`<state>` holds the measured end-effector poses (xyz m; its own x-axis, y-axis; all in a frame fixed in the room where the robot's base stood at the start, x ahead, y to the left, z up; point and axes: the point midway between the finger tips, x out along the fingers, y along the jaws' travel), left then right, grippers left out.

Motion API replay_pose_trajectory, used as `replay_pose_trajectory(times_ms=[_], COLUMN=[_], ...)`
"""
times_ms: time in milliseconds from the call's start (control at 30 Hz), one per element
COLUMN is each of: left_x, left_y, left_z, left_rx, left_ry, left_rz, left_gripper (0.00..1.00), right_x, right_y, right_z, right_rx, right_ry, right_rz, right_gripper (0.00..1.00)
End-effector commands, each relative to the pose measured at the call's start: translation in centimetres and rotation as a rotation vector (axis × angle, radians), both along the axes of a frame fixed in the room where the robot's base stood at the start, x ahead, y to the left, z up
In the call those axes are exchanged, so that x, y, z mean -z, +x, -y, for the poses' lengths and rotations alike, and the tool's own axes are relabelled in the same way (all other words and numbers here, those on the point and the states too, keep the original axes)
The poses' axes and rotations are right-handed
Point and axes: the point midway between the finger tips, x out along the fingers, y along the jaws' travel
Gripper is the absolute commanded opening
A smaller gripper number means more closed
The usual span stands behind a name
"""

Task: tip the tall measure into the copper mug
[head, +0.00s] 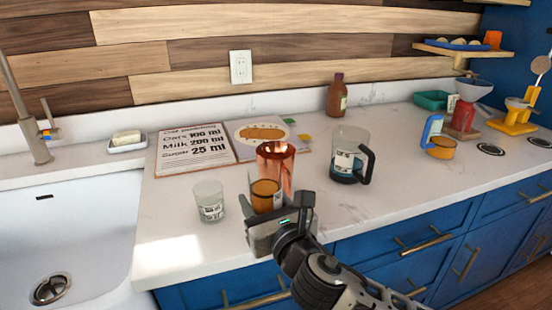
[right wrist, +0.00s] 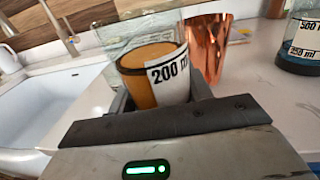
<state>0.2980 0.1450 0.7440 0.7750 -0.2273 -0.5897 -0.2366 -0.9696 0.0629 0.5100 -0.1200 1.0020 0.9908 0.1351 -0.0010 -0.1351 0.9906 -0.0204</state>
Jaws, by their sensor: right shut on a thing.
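The tall measure (head: 266,198) is a clear glass with orange-brown contents. My right gripper (head: 268,218) is shut on it at the counter's front, and it looks about upright. In the right wrist view the measure (right wrist: 148,78) stands between the jaws, with a "200 m…" label facing the camera. The copper mug (head: 280,160) stands just behind it, partly hidden by the measure. The mug (right wrist: 208,45) also shows just beyond the measure, to its right, in the right wrist view. Whether the measure touches the counter or mug I cannot tell. My left gripper is out of view.
A short glass (head: 209,203) stands to the left, and a dark-handled jug (head: 345,150) to the right. A recipe board (head: 190,150) lies behind. A blue-handled cup (head: 440,148) stands farther right. The sink (head: 70,225) is at the left.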

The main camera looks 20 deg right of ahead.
Motion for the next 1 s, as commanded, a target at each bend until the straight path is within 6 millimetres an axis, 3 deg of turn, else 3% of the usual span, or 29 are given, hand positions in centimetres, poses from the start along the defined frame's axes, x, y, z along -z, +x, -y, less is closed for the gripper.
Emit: replay_pose_trajectory(times_ms=[200,400,1000], left_x=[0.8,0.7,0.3], left_y=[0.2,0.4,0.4], left_z=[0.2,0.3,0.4], left_rx=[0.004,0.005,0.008], left_ry=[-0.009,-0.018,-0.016], left_rz=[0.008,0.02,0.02], left_gripper=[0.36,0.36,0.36], right_x=[-0.9,-1.6,-2.0], right_y=[3.1,4.5,4.9], right_z=[-1.5,-2.1,-2.1], right_rx=[-0.027,-0.035,-0.037], right_ry=[0.0,0.003,0.028], right_rz=[0.008,0.004,-0.018], right_gripper=[0.2,0.2,0.2])
